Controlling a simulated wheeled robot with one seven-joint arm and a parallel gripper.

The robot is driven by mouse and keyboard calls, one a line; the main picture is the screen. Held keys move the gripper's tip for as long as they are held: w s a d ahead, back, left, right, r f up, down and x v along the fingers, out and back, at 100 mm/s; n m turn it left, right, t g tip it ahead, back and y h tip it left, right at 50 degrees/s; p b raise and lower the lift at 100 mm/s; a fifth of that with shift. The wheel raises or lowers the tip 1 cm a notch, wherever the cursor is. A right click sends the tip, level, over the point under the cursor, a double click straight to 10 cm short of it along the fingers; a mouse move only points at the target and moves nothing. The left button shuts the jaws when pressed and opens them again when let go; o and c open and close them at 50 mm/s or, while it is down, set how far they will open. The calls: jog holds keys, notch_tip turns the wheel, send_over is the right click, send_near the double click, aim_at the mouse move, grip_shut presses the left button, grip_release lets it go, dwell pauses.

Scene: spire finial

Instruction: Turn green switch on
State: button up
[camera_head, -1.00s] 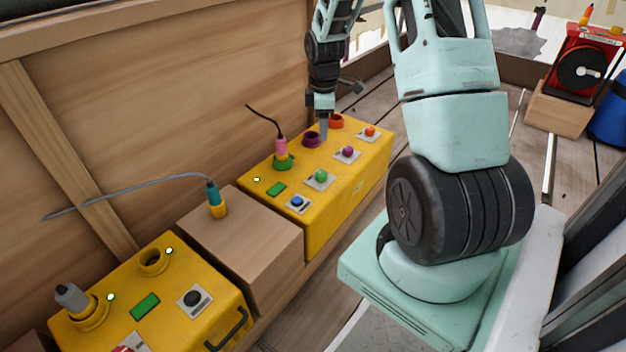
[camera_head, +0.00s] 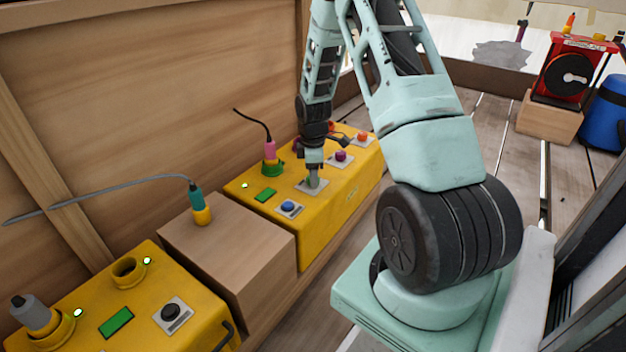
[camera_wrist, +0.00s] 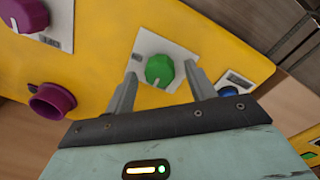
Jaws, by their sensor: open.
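The green switch (camera_wrist: 160,71) is a round knob with a pale pointer mark, on a white plate (camera_wrist: 148,45) on the yellow box. In the wrist view my gripper (camera_wrist: 160,80) is open, with one finger on either side of the knob. I cannot tell whether the fingers touch it. In the head view my gripper (camera_head: 313,178) is over the switch's plate (camera_head: 304,187) and mostly hides the knob. The yellow box (camera_head: 330,225) stands against the wooden wall.
A blue knob (camera_head: 288,207) is next to the green one, with purple (camera_head: 341,156) and orange (camera_head: 362,136) knobs beyond. A pink plug (camera_head: 269,152) with a black cable stands in a green socket (camera_head: 274,169). A wooden block (camera_head: 235,240) and another yellow box (camera_head: 150,300) are nearer.

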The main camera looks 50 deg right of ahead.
jog(key=shift+f, duration=0.2)
jog(key=c, duration=1)
